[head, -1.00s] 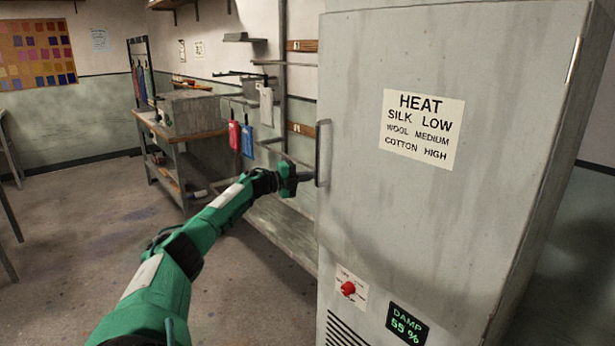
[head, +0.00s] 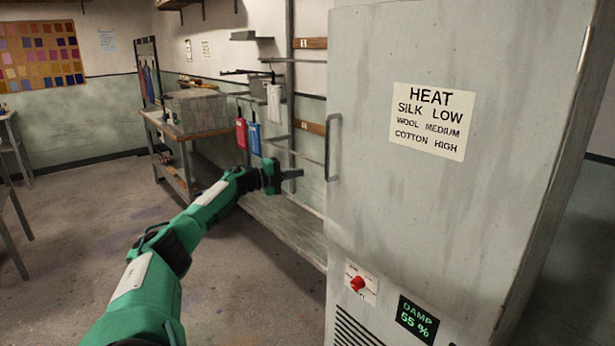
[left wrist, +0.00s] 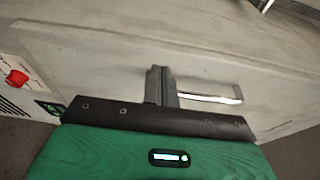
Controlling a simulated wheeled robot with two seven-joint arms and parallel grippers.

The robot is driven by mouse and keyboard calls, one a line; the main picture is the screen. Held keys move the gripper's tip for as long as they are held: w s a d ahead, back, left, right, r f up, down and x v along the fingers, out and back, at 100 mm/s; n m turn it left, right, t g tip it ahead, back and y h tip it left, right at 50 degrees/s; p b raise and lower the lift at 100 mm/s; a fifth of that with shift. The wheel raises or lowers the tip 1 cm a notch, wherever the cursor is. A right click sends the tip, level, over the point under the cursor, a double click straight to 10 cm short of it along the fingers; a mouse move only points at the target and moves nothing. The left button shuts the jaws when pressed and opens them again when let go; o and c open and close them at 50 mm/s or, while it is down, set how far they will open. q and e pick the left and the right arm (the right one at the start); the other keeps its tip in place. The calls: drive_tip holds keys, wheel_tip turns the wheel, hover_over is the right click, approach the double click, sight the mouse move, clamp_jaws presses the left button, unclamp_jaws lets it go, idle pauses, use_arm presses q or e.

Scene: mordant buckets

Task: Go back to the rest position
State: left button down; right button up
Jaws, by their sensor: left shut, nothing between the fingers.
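My left gripper (head: 293,173) is shut and empty at the end of the green arm that comes in from the lower left. It is in front of the wall rack and a little left of the grey cabinet's door handle (head: 333,147). In the left wrist view the closed fingers (left wrist: 161,86) show against the grey cabinet (left wrist: 90,70), with the metal handle (left wrist: 208,98) just to their right. The fingers look apart from the handle in the head view. My right gripper is not in view.
The tall grey cabinet (head: 385,205) with a red knob (head: 357,283) and a damp display fills the right side. A workbench (head: 185,132) with a grey box stands at the back. Red and blue tags hang at the rack. The floor at left is open.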

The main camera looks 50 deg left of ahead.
use_arm(q)
drive_tip(key=s+a+b, duration=0.1)
drive_tip(key=s+a, duration=0.2)
drive_tip(key=shift+s+a, duration=0.3)
drive_tip(key=shift+s, duration=0.1)
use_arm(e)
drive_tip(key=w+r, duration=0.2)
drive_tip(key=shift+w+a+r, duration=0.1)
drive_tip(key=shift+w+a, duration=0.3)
